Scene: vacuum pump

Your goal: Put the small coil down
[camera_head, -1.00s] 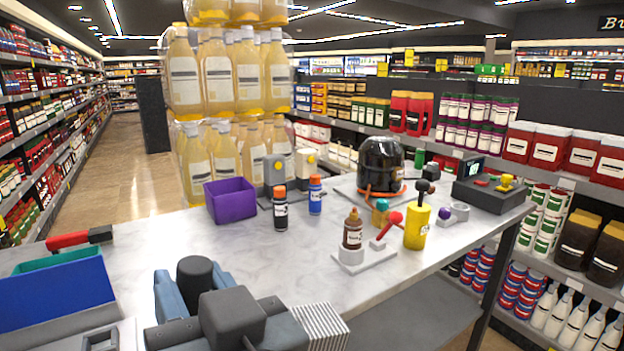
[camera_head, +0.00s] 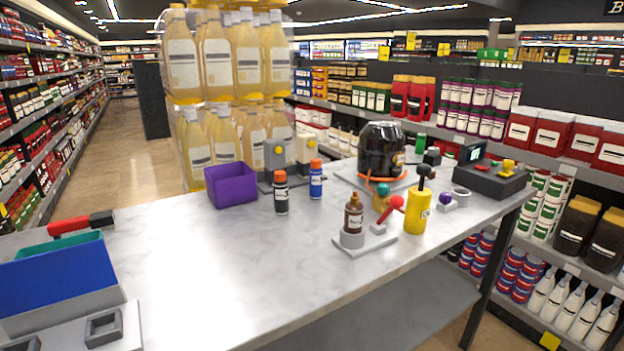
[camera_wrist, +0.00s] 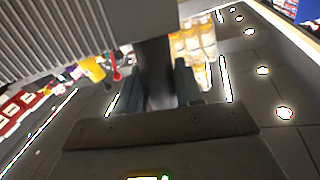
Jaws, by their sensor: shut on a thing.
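The small coil (camera_wrist: 55,38) appears to be the large grey finned block across the upper left of the wrist view. A dark piece (camera_wrist: 154,60), which looks joined to it, stands between the fingers of my gripper (camera_wrist: 155,78). My gripper is shut on this piece and holds the coil up, with shelves and ceiling lights behind. The coil's far side is out of the frame. Neither the gripper nor the coil shows in the head view now.
The table (camera_head: 225,265) is clear across its middle and front. A blue bin (camera_head: 65,275) and a grey square frame (camera_head: 103,328) are at the left. A purple bin (camera_head: 231,186), two small bottles, a brown bottle (camera_head: 353,215) and a yellow cylinder (camera_head: 418,212) stand further back.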

